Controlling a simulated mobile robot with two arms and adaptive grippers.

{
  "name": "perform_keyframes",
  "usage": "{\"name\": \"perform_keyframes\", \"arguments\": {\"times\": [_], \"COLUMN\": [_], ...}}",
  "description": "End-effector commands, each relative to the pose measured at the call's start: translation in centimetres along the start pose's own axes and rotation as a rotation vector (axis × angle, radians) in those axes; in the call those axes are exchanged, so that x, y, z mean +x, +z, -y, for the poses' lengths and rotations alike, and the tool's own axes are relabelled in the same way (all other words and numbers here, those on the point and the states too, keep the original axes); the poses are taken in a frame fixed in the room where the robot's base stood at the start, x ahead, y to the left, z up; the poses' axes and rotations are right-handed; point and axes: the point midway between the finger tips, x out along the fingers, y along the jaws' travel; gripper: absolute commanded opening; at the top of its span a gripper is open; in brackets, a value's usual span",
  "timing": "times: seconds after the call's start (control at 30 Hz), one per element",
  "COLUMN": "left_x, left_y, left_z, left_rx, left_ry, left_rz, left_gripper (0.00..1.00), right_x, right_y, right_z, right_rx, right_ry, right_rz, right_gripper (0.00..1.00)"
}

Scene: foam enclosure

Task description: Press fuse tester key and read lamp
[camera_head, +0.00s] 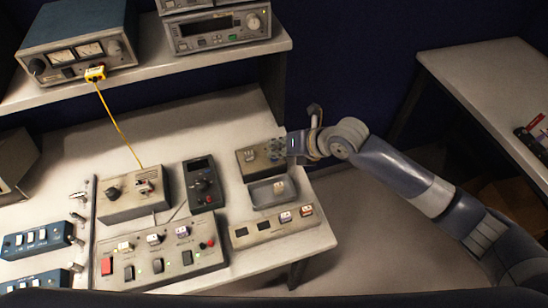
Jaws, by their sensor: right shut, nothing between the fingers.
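A small olive-grey box (246,170), which looks like the fuse tester, sits on the bench right of centre. A small pale piece stands on its top left part. My right gripper (276,150) comes in from the right, shut and empty, with its fingertips at the right part of the box's top. I cannot tell whether they touch a key, and they hide that part of the box. No lit lamp can be made out on the box. My left gripper is not in view.
A grey tray (262,201) with a pale fuse (279,187) lies before the box. A fuse strip (262,232) lies nearer. A control panel (150,283), a dark meter (200,169) and a knobbed box (125,208) stand left. A shelf (150,88) with instruments is behind.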

Motion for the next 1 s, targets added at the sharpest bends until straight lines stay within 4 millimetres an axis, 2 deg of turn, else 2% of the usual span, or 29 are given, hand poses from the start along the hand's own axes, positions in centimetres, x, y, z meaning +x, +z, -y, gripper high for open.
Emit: {"name": "perform_keyframes", "arguments": {"times": [0.67, 1.0], "left_x": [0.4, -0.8], "left_y": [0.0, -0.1], "left_z": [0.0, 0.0], "left_rx": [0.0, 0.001], "left_ry": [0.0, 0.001], "left_rz": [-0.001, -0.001], "left_gripper": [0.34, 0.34], "right_x": [0.4, -0.7], "right_y": [-0.3, 0.4], "right_z": [0.3, -0.4], "right_rx": [0.001, 0.001], "right_ry": [-0.001, -0.001], "right_rz": [-0.001, -0.001], "right_gripper": [0.0, 0.0]}}
